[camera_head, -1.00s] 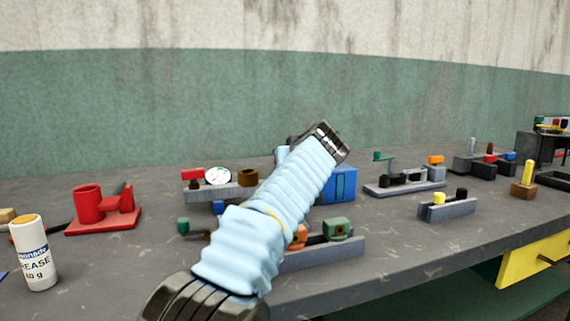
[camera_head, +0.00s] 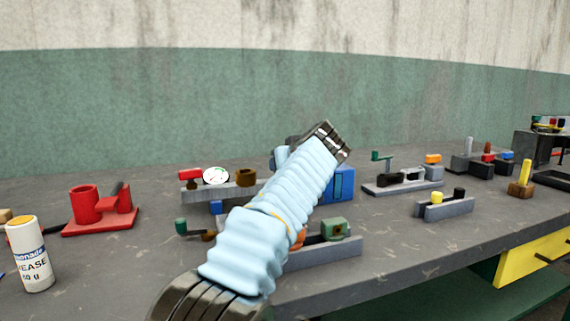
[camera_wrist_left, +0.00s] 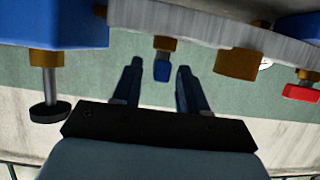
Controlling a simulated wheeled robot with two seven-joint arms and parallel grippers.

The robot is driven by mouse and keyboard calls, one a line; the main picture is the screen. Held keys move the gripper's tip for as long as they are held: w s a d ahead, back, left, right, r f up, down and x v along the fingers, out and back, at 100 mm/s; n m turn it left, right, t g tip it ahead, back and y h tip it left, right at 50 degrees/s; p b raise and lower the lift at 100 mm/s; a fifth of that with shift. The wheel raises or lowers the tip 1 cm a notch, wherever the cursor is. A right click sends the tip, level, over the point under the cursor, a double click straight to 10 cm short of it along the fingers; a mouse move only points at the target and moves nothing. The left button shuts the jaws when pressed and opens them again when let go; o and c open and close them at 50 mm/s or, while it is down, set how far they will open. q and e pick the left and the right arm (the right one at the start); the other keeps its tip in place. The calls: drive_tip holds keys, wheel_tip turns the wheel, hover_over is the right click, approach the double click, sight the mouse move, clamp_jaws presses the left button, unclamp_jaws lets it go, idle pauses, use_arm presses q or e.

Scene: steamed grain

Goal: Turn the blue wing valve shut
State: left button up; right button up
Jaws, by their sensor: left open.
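The blue wing valve (camera_wrist_left: 162,71) shows in the left wrist view, on a brass fitting (camera_wrist_left: 165,44) along a grey manifold bar (camera_wrist_left: 200,28). My left gripper (camera_wrist_left: 160,67) is open, with one dark finger on each side of the blue wing. Gaps show on both sides, and I see no contact; the depth between wing and fingertips is hard to judge. In the head view, the grey manifold (camera_head: 190,193) stands behind my pale blue left arm. The arm hides my left gripper and that stretch of the manifold. My right gripper is not in view.
Near the valve are a blue box (camera_wrist_left: 60,22) with a black knob (camera_wrist_left: 50,111), another brass fitting (camera_wrist_left: 238,63) and a red handle (camera_wrist_left: 302,93). A red fixture (camera_head: 100,210), a grease can (camera_head: 32,257) and a fixture with a green block (camera_head: 334,230) stand around my arm.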

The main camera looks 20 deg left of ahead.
use_arm(q)
drive_tip(key=b+v, duration=0.2)
drive_tip(key=v, duration=1.1)
drive_tip(key=shift+s+d+r, duration=0.2)
drive_tip(key=shift+s+r, duration=0.05)
drive_tip(key=shift+s, duration=0.05)
